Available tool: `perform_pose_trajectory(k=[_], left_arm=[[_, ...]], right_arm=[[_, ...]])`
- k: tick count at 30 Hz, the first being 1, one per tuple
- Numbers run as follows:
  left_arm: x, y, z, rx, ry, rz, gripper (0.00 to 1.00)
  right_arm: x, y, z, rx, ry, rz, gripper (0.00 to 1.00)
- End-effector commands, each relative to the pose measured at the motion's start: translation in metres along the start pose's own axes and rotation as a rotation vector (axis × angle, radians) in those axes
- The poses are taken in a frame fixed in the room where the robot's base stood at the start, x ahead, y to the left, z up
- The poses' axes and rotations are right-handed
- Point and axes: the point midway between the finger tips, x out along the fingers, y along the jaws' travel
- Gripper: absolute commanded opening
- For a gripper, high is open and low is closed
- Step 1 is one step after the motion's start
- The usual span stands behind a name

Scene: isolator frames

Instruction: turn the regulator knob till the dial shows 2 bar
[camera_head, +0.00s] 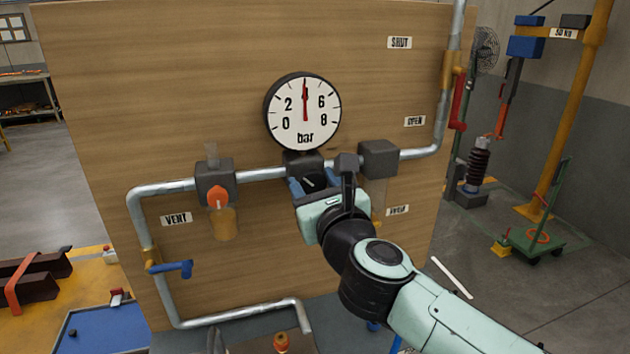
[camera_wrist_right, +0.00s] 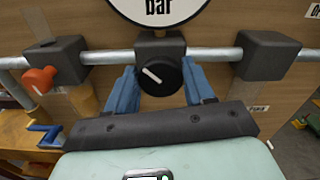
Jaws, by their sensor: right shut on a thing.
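The round white dial (camera_head: 302,112), marked 0 to 8 bar, hangs on the wooden panel. Its red needle (camera_head: 305,100) points straight up, at about 4, between the 2 and the 6. The black regulator knob (camera_wrist_right: 160,77) sits below the dial on a dark block, and its white mark points to the upper left. It is partly covered by my gripper in the head view (camera_head: 309,180). My right gripper (camera_head: 309,186) is shut on the knob, with one blue finger on each side. My left gripper is in neither view.
A dark block with an orange knob (camera_head: 217,196) is left of the regulator, and another dark block (camera_head: 378,159) is to the right. A blue-handled valve (camera_head: 176,269) is at lower left. A red lever (camera_head: 458,100) is on the right pipe.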

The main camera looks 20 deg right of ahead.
Motion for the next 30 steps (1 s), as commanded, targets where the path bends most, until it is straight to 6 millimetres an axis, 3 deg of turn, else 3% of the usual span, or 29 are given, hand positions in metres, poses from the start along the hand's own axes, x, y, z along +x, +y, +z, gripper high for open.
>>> perform_pose_trajectory(k=[30], left_arm=[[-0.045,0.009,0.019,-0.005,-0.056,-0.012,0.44]], right_arm=[[0.000,0.004,-0.001,-0.909,0.000,0.001,0.22]])
